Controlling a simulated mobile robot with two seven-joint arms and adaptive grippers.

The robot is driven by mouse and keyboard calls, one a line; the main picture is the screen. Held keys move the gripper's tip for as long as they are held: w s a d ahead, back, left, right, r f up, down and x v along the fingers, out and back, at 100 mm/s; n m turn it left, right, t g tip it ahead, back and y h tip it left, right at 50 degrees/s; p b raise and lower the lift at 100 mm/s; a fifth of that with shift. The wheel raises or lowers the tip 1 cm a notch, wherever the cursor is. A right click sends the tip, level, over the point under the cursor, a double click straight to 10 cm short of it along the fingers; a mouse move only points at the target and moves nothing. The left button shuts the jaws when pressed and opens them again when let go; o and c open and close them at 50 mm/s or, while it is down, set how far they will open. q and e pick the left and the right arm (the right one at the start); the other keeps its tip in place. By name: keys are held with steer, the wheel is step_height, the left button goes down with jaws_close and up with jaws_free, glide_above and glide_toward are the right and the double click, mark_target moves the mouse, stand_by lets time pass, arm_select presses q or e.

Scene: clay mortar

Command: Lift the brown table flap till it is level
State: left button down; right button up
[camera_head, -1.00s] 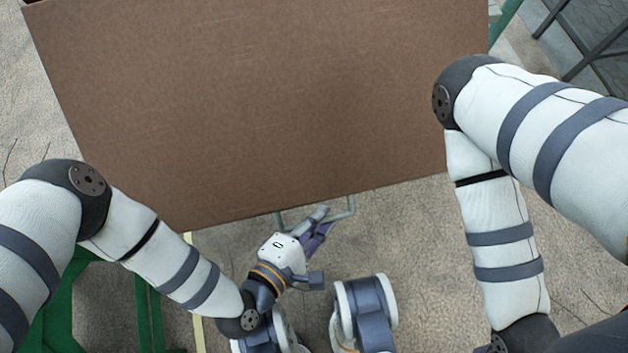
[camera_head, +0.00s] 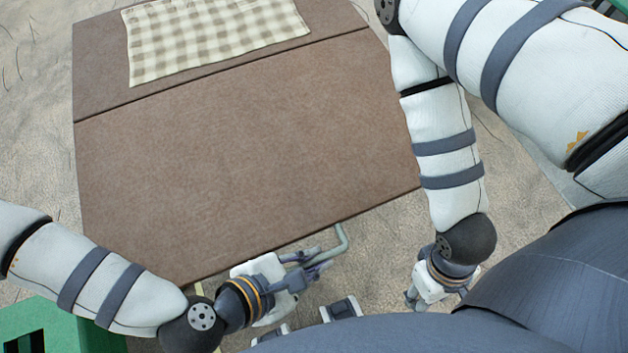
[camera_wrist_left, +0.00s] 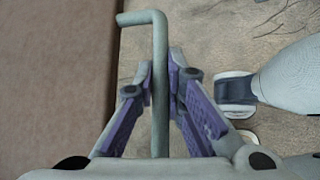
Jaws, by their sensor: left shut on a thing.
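The brown flap (camera_head: 250,160) spreads below a dark seam, with the brown tabletop (camera_head: 95,70) beyond it. The flap looks close to in line with the tabletop; I cannot tell whether it is exactly level. A grey-green bent bar handle (camera_head: 343,238) sticks out from its near edge. My left gripper (camera_head: 318,262) is shut on this handle. In the left wrist view the purple-padded fingers (camera_wrist_left: 161,90) close on the handle's straight bar (camera_wrist_left: 160,45) from both sides, with the flap's edge (camera_wrist_left: 60,80) to the left. My right gripper (camera_head: 412,297) hangs right of the flap, apart from it.
A checked cloth (camera_head: 215,35) lies on the tabletop beyond the seam. A green frame (camera_head: 50,325) stands at the lower left. Sandy ground (camera_head: 30,110) shows around the table. My right arm passes close to the flap's right edge.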

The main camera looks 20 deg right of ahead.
arm_select(q)
steer(key=shift+a+r, duration=0.1)
steer(key=shift+r, duration=0.6)
arm_select(e)
steer(key=shift+w+r, duration=0.45)
steer(key=shift+r, duration=0.05)
arm_select(q)
steer(key=c, duration=1.9)
jaws_free()
steer(key=shift+a+r, duration=0.15)
steer(key=a, duration=0.1)
steer(key=a+r, duration=0.1)
steer(key=a, duration=0.1)
steer(key=shift+s+a+r, duration=0.1)
steer(key=shift+s+r, duration=0.2)
steer(key=shift+r, duration=0.05)
steer(key=a, duration=0.3)
steer(key=s+a, duration=0.1)
steer(key=a, duration=0.3)
steer(key=s+a, duration=0.1)
steer(key=a, duration=0.2)
steer(key=shift+s+a, duration=0.15)
steer(key=shift+s, duration=0.1)
